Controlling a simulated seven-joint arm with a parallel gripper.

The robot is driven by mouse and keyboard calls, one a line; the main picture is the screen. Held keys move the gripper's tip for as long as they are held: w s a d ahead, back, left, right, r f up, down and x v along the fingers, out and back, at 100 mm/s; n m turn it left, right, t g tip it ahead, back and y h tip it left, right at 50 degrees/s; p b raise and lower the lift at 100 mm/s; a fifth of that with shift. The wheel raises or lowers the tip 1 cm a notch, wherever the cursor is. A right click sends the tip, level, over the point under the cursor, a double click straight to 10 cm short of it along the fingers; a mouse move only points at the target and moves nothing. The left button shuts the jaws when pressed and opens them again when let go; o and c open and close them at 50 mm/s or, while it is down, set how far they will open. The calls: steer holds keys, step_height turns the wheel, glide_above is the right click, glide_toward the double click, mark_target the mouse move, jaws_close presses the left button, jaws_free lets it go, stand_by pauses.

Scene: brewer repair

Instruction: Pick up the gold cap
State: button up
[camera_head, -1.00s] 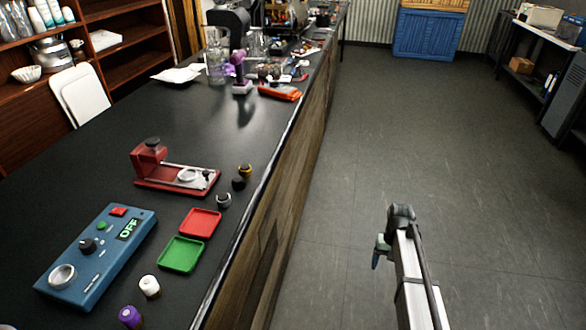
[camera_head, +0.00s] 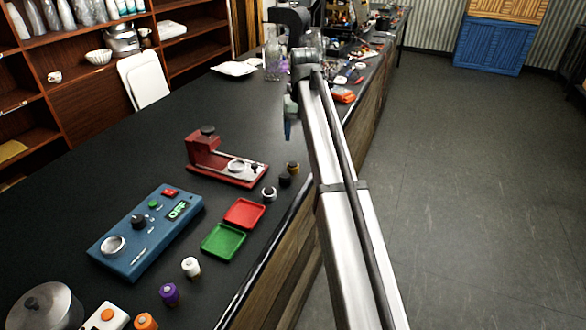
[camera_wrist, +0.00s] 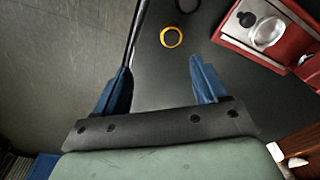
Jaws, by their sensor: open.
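The gold cap (camera_head: 293,168), dark with a gold band, stands on the black counter near its right edge. In the wrist view the gold cap (camera_wrist: 171,37) shows as a gold ring around a dark centre, just beyond the space between my fingertips. My gripper (camera_wrist: 160,68) is open and empty, with its two blue fingers apart. In the head view my gripper (camera_head: 288,125) hangs above the counter, beyond the gold cap in the picture; one blue finger shows clearly there.
A black cap (camera_head: 285,181) and a silver-and-black cap (camera_head: 269,194) stand close to the gold cap. A red brewer part (camera_head: 225,170) lies to its left. Red (camera_head: 244,213) and green (camera_head: 222,241) trays and a blue control box (camera_head: 145,232) are nearer.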

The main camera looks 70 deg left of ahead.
steer(key=s+r, duration=0.2)
glide_above(293, 165)
step_height(293, 165, down, 8)
steer(key=shift+f, duration=2.95)
steer(key=c, duration=1.2)
steer(key=shift+r, duration=0.15)
